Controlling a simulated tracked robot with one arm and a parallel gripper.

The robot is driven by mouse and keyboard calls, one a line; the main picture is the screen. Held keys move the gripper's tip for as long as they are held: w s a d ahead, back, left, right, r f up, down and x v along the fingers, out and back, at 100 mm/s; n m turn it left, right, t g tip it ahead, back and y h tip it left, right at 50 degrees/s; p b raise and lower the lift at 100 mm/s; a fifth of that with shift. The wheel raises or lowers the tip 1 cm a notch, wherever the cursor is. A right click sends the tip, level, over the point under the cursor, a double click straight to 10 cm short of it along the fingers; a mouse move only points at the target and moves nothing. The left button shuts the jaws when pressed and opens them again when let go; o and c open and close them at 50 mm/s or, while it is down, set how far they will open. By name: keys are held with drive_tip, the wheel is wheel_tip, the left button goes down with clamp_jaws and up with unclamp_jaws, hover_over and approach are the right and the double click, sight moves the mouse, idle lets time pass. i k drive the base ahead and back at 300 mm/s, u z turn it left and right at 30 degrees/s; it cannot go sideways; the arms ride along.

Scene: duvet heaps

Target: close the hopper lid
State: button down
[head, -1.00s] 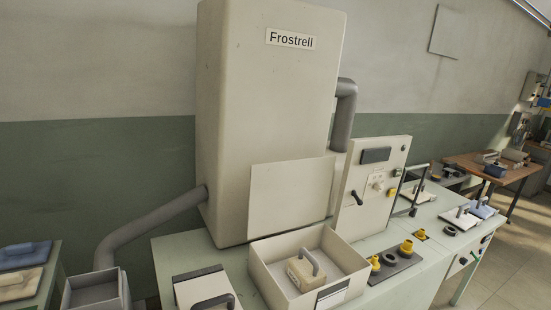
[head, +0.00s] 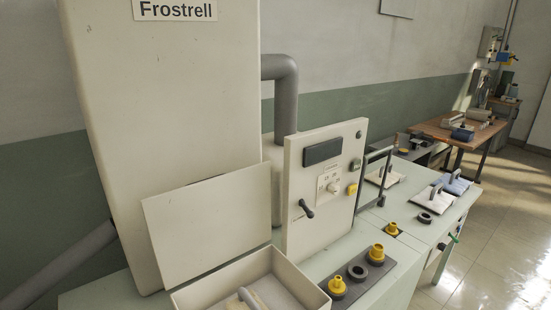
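A flat cream panel (head: 208,225), which looks like the raised hopper lid, stands up against the front of the tall cream Frostrell machine (head: 165,110). Just in front of its lower edge is an open cream box (head: 295,280), cut off by the bottom of the picture. A grey handle (head: 250,298) of something inside the box shows. I cannot tell whether the panel is hinged to the box or to the machine. My gripper is not in view.
Right of the panel stands a control panel (head: 325,190) with a dark lever (head: 307,208). Yellow fittings (head: 376,254) sit on a dark plate on the bench, with a thin dark frame (head: 374,178) behind. Open floor (head: 490,265) lies at the right.

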sight(195, 228)
drive_tip(key=z, duration=0.05)
drive_tip(key=i, duration=1.15)
drive_tip(key=u, duration=0.5)
